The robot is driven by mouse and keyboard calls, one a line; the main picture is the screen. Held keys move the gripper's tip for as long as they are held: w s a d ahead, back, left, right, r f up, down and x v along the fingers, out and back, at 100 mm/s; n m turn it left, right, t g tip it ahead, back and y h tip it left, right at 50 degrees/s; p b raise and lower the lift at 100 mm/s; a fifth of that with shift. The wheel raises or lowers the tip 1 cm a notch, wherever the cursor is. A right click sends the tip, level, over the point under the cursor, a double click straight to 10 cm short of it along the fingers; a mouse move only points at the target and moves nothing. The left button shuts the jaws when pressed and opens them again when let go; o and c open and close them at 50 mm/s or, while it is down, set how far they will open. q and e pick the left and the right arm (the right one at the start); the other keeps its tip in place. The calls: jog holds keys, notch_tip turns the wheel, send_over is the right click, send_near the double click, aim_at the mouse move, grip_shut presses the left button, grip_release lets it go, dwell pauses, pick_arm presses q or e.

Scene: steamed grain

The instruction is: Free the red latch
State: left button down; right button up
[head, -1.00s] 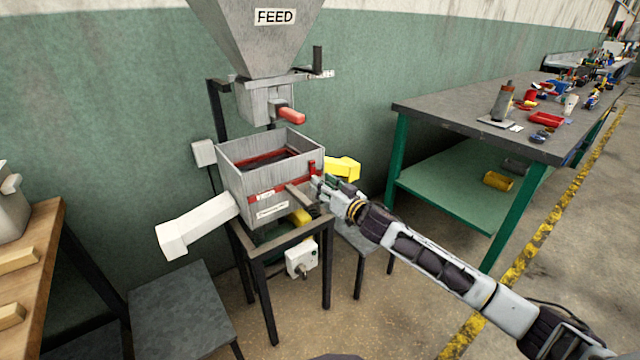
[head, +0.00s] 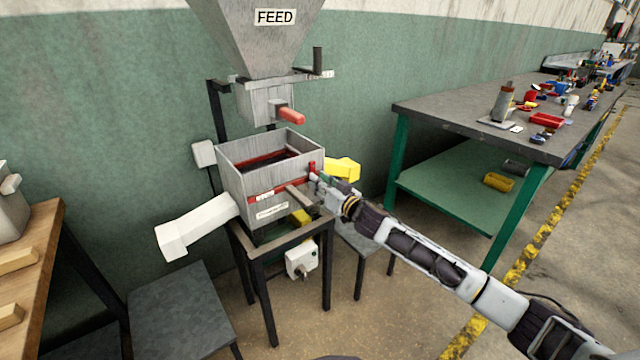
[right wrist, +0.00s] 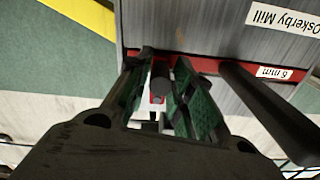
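The red latch (head: 312,169) is a small upright red piece on the front right corner of the grey mill box (head: 240,190). In the right wrist view, a dark round knob (right wrist: 161,78) with a bit of red below it shows between my right gripper's green-padded fingers (right wrist: 165,72). The fingers lie close on either side of the knob and appear shut on it. In the head view, my right gripper (head: 322,184) is at the box corner and partly covers the latch area. My left gripper is not in view.
A dark bar (right wrist: 262,105) sticks out beside my right gripper. A yellow chute (head: 342,169) is behind it, and a white chute (head: 195,226) is at left. The feed hopper (head: 255,45) with a red handle (head: 291,116) hangs above. A cluttered workbench (head: 470,115) stands at right.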

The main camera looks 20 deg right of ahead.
grip_shut()
